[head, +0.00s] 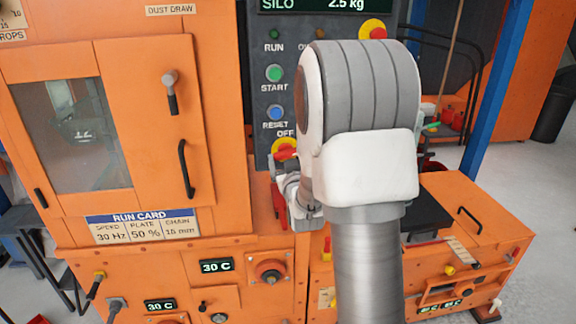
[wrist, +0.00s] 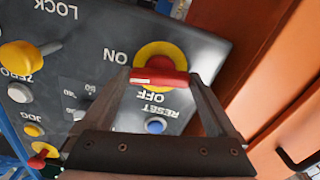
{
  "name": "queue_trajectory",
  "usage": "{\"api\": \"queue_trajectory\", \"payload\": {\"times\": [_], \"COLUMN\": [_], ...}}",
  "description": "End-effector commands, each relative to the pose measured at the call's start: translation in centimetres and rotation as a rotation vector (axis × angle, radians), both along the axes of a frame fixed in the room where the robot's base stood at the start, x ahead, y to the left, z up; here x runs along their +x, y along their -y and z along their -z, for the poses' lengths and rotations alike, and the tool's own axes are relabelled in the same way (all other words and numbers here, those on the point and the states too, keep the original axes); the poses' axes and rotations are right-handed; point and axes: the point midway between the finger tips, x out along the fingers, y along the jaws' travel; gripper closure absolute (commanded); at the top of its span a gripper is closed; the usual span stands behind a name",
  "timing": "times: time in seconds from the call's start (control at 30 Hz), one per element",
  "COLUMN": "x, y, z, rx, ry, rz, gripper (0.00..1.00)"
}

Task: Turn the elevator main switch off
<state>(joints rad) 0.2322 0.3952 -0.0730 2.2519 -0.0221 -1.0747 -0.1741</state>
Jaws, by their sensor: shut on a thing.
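The main switch has a red bar handle on a round yellow plate. In the wrist view the handle (wrist: 160,77) lies about level across the plate (wrist: 158,56), its left end near the ON label (wrist: 122,57). The OFF label (wrist: 152,97) is just below its middle, upside down. My gripper (wrist: 160,80) is shut on the handle, one finger at each end. In the head view the switch (head: 284,146) shows below the OFF label, partly hidden by my arm. My gripper (head: 282,178) is only partly seen there.
Beside the switch are a blue RESET button (wrist: 155,126) and a yellow LOCK knob (wrist: 20,55). An orange cabinet (wrist: 285,100) stands close on the right in the wrist view. The head view shows a cabinet door handle (head: 187,170) left of the panel.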

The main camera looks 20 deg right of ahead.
Motion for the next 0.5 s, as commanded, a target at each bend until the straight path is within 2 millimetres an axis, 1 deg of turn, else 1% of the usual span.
{"api": "queue_trajectory", "payload": {"times": [0.03,0.07,0.5], "x": [0.04,0.04,0.07], "y": [-0.04,-0.05,-0.06], "z": [0.49,0.53,0.40], "rx": [-0.041,-0.066,-0.469], "ry": [-0.006,-0.013,-0.129], "rz": [-0.001,-0.001,-0.001], "gripper": [0.63,0.63,0.63]}}
